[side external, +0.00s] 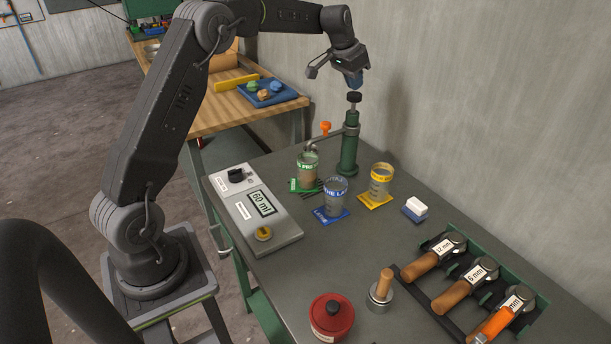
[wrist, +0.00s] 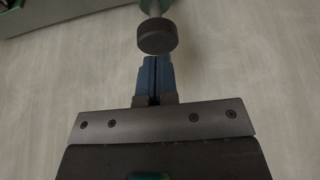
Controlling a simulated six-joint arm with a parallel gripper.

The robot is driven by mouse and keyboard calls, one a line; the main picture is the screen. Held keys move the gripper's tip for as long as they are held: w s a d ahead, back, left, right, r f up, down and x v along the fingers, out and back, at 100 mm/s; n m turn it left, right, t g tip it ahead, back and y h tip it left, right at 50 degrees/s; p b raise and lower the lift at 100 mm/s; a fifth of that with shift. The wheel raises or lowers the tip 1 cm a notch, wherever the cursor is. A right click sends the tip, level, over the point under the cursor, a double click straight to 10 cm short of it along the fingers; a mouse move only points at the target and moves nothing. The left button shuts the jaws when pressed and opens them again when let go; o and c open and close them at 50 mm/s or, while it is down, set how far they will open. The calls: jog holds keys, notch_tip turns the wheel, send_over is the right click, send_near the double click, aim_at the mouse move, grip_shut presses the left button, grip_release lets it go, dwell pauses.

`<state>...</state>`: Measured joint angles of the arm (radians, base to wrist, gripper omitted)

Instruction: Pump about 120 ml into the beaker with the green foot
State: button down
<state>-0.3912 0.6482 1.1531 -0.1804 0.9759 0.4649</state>
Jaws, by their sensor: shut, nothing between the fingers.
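A green pump (side external: 349,145) with a black knob (side external: 354,97) on top stands at the back of the grey bench. Its spout reaches left over the beaker with the green foot (side external: 308,170), which seems to hold some brownish content. My gripper (side external: 354,84) is shut and empty just above the knob, with a small gap. In the wrist view my blue fingers (wrist: 154,62) are together and the knob (wrist: 157,37) shows just beyond their tips. A display on the grey box (side external: 263,204) reads 60 ml.
A blue-footed beaker (side external: 335,198) and a yellow-footed beaker (side external: 378,185) stand near the pump. A white-and-blue block (side external: 415,209), a red pot (side external: 331,318), a wood-handled weight (side external: 381,290) and a tool rack (side external: 470,290) lie toward the front. The wall is close behind the pump.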

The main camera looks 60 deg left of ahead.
aim_at(353, 94)
jog(key=shift+f, duration=1.9)
jog(key=shift+r, duration=2.2)
jog(key=shift+r, duration=3)
